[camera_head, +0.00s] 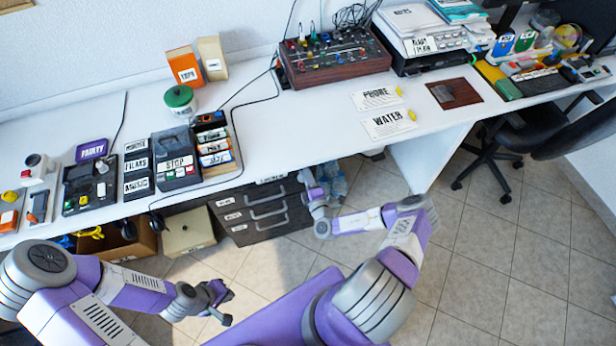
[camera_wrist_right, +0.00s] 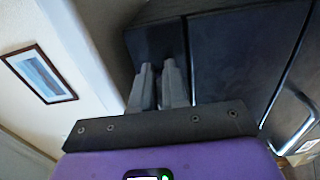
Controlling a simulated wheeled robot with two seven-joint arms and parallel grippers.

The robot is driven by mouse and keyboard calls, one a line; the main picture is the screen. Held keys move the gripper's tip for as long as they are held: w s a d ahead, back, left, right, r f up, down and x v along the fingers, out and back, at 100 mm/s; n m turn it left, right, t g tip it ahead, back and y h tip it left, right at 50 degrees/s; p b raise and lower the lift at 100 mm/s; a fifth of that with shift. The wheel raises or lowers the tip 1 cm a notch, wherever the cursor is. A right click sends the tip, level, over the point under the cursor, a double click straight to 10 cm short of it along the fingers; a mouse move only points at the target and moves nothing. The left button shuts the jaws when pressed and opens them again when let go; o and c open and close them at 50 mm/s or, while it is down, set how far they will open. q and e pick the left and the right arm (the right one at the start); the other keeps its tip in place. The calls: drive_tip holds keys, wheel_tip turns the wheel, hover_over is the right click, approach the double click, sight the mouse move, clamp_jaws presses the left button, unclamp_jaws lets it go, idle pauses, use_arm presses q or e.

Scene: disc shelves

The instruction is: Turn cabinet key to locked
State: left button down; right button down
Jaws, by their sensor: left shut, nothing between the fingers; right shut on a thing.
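The dark drawer cabinet (camera_head: 262,212) stands under the desk, with pale bar handles and white labels on its drawers. My right gripper (camera_head: 306,182) is at the cabinet's upper right front corner. In the right wrist view my right gripper's fingers (camera_wrist_right: 158,82) are close together against the dark cabinet front (camera_wrist_right: 235,50), shut on the small cabinet key. The key itself is hidden by the fingers, so its angle cannot be told. My left gripper (camera_head: 226,305) is shut and empty, low over the floor in front of the desk, away from the cabinet.
The white desk (camera_head: 300,130) overhangs the cabinet. A cream box (camera_head: 188,232) and a brown carton (camera_head: 130,245) stand left of the cabinet. A clear plastic bag or bottles (camera_head: 333,180) lie just right of my right gripper. The tiled floor (camera_head: 490,260) at right is open.

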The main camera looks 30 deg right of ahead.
drive_tip(key=shift+f, duration=0.1)
drive_tip(key=c, duration=1.2)
unclamp_jaws()
drive_tip(key=shift+c, duration=0.2)
drive_tip(key=shift+s, duration=0.1)
drive_tip(key=p+v, duration=0.1)
drive_tip(key=v, duration=0.6)
drive_tip(key=shift+s+p, duration=0.25)
drive_tip(key=shift+p, duration=0.05)
drive_tip(key=shift+a, duration=0.15)
